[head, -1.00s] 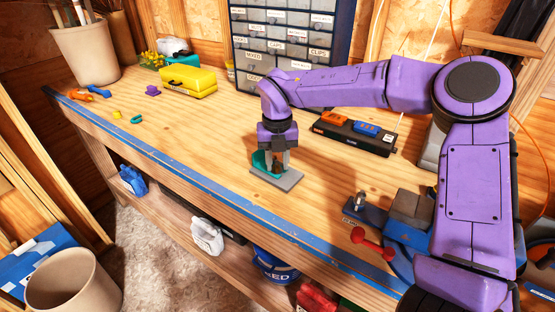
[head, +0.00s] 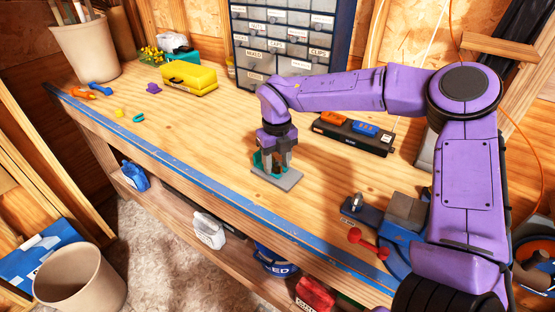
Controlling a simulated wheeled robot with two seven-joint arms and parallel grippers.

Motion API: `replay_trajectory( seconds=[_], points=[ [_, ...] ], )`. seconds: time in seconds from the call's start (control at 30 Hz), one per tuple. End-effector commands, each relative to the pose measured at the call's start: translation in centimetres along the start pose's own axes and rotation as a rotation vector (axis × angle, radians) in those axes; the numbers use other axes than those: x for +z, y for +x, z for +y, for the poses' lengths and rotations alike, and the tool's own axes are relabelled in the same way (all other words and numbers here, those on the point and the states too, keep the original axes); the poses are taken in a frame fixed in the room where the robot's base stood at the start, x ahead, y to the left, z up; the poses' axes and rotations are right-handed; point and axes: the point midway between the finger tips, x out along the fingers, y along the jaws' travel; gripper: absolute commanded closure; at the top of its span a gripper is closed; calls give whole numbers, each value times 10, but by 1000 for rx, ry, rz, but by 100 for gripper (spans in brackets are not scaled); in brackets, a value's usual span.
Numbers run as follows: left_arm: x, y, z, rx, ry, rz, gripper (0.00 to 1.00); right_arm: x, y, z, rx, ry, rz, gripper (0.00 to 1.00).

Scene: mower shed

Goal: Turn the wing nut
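The teal wing nut (head: 257,161) sits on a small grey base plate (head: 288,181) on the workbench, mostly hidden by my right gripper. My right gripper (head: 277,168) points straight down over the plate, with its two fingers apart and low on either side of the nut's middle. Teal shows beside and between the fingers. I cannot tell whether the fingers press on the nut. My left gripper is not in view.
A black tray with orange and blue items (head: 352,134) lies behind my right gripper. A blue vise with a red-knobbed handle (head: 368,243) is at the front right. A drawer cabinet (head: 290,40) and yellow case (head: 189,79) stand behind.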

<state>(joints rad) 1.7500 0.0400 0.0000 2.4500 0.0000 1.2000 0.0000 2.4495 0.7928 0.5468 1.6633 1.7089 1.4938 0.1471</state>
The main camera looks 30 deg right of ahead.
Motion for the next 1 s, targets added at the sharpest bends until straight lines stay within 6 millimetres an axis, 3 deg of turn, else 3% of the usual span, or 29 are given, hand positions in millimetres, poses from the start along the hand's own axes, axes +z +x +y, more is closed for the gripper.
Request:
replay_trajectory(
  seconds=[0.33, 0.7, 0.83, 1.0],
  points=[
    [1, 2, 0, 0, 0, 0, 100, 1, -8, 0, 0, 3, -3, 52],
    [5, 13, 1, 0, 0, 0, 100, 2, -88, 0, -1, 2, -4, 52],
    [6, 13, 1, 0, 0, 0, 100, 1, -102, 0, -1, 2, -1, 52],
    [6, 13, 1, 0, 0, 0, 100, 1, -106, 0, 0, 0, 1, 52]
  ],
)
